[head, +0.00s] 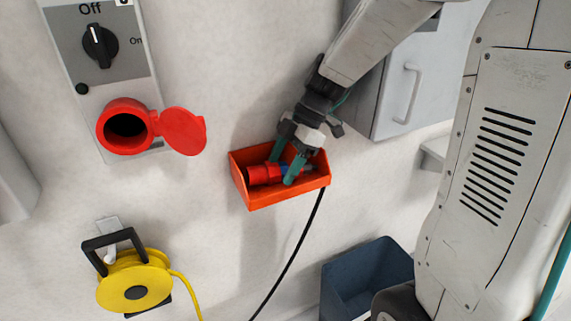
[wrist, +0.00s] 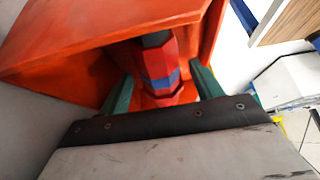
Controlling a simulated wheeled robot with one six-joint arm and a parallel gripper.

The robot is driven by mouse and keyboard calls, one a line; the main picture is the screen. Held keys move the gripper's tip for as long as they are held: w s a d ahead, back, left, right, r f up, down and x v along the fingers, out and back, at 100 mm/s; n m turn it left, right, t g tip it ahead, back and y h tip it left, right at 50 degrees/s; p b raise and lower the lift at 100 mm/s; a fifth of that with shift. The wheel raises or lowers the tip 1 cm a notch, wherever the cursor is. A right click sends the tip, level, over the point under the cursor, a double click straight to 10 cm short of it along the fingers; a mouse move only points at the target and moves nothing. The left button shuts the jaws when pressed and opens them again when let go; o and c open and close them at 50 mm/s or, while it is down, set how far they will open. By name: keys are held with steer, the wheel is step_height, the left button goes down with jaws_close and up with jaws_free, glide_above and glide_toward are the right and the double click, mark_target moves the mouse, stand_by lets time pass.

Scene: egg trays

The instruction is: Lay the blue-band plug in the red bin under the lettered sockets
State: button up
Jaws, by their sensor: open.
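The red bin (head: 285,198) hangs on the white wall, and its orange-red walls also show in the wrist view (wrist: 75,66). The plug (head: 262,174) lies inside the bin. It is red with a blue band, and the band shows clearly in the wrist view (wrist: 160,80). A dark part of the plug shows at its far end in the wrist view. My gripper (head: 282,172) reaches down into the bin with its green fingers open. In the wrist view, one finger is on each side of the plug, with visible gaps. The bin's front wall hides the plug's underside in the head view.
A red socket with its lid open (head: 128,126) sits below an On/Off switch (head: 100,46) to the left. A yellow cable reel (head: 134,286) hangs lower left. A black cable (head: 290,256) runs down from the bin. A grey cabinet (head: 412,85) and dark blue bin (head: 365,275) are to the right.

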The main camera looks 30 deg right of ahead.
mark_target(277, 169)
steer(key=r, duration=0.2)
steer(key=s+r, duration=0.1)
steer(key=shift+r, duration=0.35)
steer(key=s+r, duration=0.1)
steer(key=s, duration=1.4)
steer(key=shift+r, duration=0.15)
steer(key=shift+a, duration=0.1)
steer(key=s+d+r+m+h, duration=0.1)
steer(key=s+m+h, duration=0.2)
steer(key=m, duration=0.6)
steer(key=s+d+r+m+t+h, duration=0.1)
steer(key=s+m+h, duration=0.2)
steer(key=m, duration=0.6)
steer(key=shift+r, duration=0.35)
